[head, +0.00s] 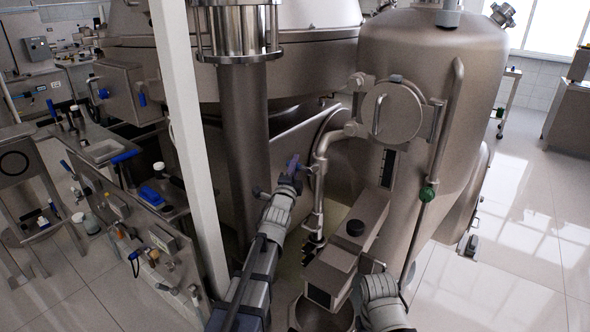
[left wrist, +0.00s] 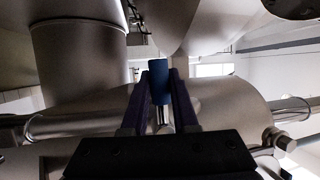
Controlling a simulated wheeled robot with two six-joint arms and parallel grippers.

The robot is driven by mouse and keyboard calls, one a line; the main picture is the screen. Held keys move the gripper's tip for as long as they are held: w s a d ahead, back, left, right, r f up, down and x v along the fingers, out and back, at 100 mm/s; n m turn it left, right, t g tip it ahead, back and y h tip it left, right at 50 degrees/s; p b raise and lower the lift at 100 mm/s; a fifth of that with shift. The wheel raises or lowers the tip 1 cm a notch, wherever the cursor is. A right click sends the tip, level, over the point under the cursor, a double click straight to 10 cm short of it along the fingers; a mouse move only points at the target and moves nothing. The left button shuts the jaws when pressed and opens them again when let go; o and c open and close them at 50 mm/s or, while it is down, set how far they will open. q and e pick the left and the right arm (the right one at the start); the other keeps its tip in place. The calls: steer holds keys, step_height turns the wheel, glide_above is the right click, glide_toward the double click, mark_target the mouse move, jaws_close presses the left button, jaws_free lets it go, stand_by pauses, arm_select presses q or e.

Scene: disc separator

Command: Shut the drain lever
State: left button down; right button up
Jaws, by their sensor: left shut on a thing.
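The drain lever's blue handle (left wrist: 160,82) stands upright between my left gripper's two dark purple fingers in the left wrist view, with a bare metal stem below the blue sleeve. My left gripper (left wrist: 161,90) is shut on this handle, one finger on each side. In the head view my left gripper (head: 293,166) is at the pipework between the large separator body and the grey tank. The lever is hard to make out there, and its pivot and exact angle cannot be told. My right gripper is not in view.
A vertical pipe (head: 320,178) stands just right of my left gripper. A grey tank (head: 428,75) is beyond it, and a thick column (head: 245,140) is on the left. A white post (head: 184,120) and a bench with blue-handled items (head: 163,196) are further left. Open floor (head: 520,230) lies right.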

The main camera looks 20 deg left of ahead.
arm_select(q)
steer(key=shift+r+m, duration=0.1)
steer(key=shift+m, duration=0.2)
steer(key=c, duration=0.7)
jaws_free()
steer(key=shift+s, duration=0.1)
steer(key=s, duration=0.2)
steer(key=s+f+b, duration=0.1)
steer(key=s, duration=0.4)
steer(key=shift+s+d+f, duration=0.15)
steer(key=shift+s+f, duration=0.1)
